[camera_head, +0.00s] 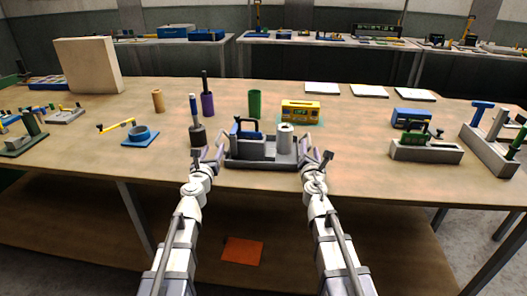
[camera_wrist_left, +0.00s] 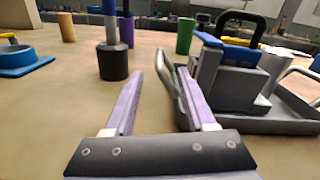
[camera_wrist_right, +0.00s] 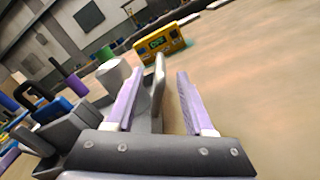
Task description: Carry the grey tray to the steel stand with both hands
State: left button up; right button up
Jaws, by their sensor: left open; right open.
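The dark grey tray (camera_head: 262,163) sits on the wooden workbench at its front middle. It carries a grey block, a blue part with a black handle (camera_head: 245,127) and a pale cylinder (camera_head: 285,138). My left gripper (camera_head: 214,153) is open at the tray's left end; in the left wrist view (camera_wrist_left: 160,74) the tray's end (camera_wrist_left: 264,118) is close to the right finger. My right gripper (camera_head: 315,154) is open at the right end; in the right wrist view (camera_wrist_right: 160,74) a grey upright end piece (camera_wrist_right: 158,88) shows between its fingers. I cannot tell which thing is the steel stand.
A dark-based post (camera_head: 198,135) stands just left of the tray. Purple (camera_head: 208,103) and green (camera_head: 254,103) cylinders and a yellow box (camera_head: 301,111) stand behind it. A grey fixture (camera_head: 426,153) is to the right. The bench between tray and fixture is clear.

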aim_at(217, 141)
pick_arm(q)
jog(key=shift+w, duration=0.1)
pick_arm(e)
jog(key=shift+w, duration=0.1)
pick_arm(q)
jog(key=w, duration=0.5)
jog(key=w+d, duration=0.1)
jog(key=w, duration=0.1)
jog(key=shift+w, duration=0.35)
pick_arm(e)
jog(key=w, duration=0.7)
jog(key=shift+w+d, duration=0.35)
jog(key=shift+d, duration=0.05)
pick_arm(q)
jog(key=shift+s, duration=0.1)
jog(key=shift+c, duration=0.2)
pick_arm(e)
jog(key=shift+s, duration=0.1)
pick_arm(q)
jog(key=shift+a, duration=0.1)
grip_shut()
pick_arm(e)
grip_shut()
